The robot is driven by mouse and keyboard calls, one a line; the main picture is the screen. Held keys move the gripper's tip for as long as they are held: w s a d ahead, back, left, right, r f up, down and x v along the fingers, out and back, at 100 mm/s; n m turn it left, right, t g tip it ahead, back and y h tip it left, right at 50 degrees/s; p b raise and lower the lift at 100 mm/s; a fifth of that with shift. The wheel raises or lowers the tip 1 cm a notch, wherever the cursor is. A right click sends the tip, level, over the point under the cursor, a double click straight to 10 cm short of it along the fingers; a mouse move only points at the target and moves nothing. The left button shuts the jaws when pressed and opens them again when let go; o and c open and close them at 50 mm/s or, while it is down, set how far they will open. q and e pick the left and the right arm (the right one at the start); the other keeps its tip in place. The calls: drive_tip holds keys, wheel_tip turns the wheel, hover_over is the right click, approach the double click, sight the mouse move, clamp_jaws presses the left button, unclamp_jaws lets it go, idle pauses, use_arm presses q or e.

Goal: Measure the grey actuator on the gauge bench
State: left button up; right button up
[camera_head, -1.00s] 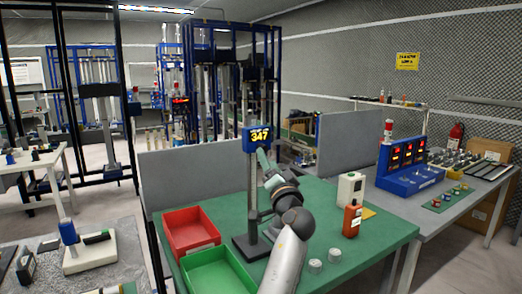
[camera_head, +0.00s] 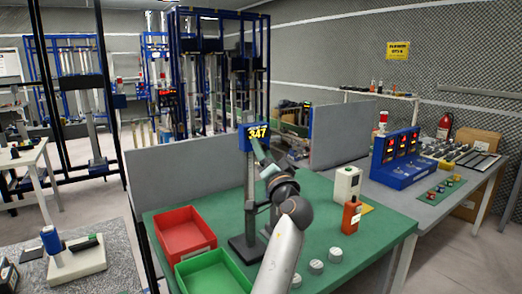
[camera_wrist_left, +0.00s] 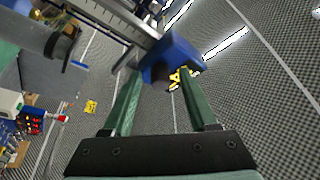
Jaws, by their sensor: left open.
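The gauge stand (camera_head: 250,195) stands on the green-topped gauge bench (camera_head: 375,235), with a blue display (camera_head: 257,137) reading 347. My left gripper (camera_head: 259,148) is raised beside the display and partly overlaps the stand. In the left wrist view its two green fingers (camera_wrist_left: 163,105) are spread, with nothing clearly held between them. The blue display head (camera_wrist_left: 170,58) shows beyond the fingertips. I cannot pick out the grey actuator for certain; my arm hides part of the bench. My right gripper is out of view.
A red tray (camera_head: 185,230) and a green tray (camera_head: 213,275) sit at the bench's left. Small grey discs (camera_head: 316,266), an orange device (camera_head: 351,216) and a white box (camera_head: 347,183) stand at right. A grey partition (camera_head: 190,170) stands behind.

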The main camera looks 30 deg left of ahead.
use_arm(q)
drive_tip(key=shift+c, duration=0.2)
clamp_jaws()
idle(0.4)
